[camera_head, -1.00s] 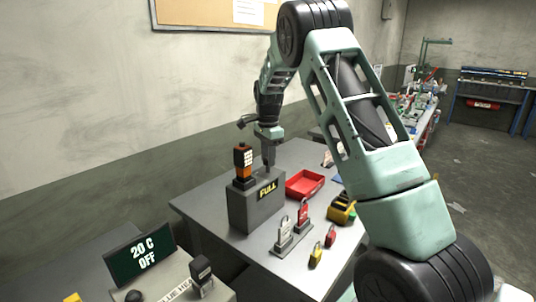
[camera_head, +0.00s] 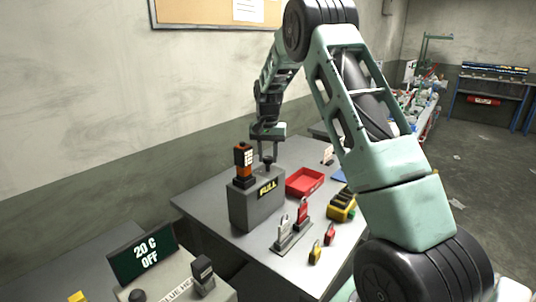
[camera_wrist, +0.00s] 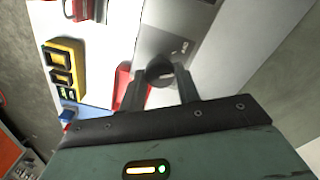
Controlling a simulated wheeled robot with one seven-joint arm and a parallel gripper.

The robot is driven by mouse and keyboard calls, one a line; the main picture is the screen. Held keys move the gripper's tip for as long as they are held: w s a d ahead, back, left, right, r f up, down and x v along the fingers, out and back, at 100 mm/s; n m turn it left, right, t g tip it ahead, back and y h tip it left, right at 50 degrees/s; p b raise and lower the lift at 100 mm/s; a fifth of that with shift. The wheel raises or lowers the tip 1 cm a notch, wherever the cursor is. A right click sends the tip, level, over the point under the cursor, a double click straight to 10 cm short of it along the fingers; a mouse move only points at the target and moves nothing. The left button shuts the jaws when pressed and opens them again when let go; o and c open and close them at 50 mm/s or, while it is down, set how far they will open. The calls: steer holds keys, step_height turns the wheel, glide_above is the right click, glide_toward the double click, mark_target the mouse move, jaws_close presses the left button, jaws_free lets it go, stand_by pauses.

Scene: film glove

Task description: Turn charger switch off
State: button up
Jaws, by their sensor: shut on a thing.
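The charger (camera_head: 255,207) is a grey box with a "FULL" label, standing on the grey table. An orange and black handheld unit (camera_head: 243,163) stands upright in its top left. The charger switch (camera_wrist: 160,73) is a dark round knob on the charger's grey top, with small lettering beside it in the wrist view. My gripper (camera_head: 267,160) points down over the right part of the charger's top. In the wrist view, my gripper (camera_wrist: 160,82) has its two fingers on either side of the knob, shut on it. The knob is mostly hidden in the head view.
A red tray (camera_head: 305,182) lies right of the charger. A yellow and black holder (camera_head: 342,205) is further right. A "20 C OFF" display (camera_head: 142,255) stands at the lower left.

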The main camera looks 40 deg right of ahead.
mark_target(268, 157)
steer(key=shift+n, duration=1.3)
steer(key=o, duration=1)
steer(key=shift+r, duration=0.1)
step_height(268, 157, up, 17)
steer(key=shift+r+b, duration=0.15)
steer(key=shift+b, duration=1)
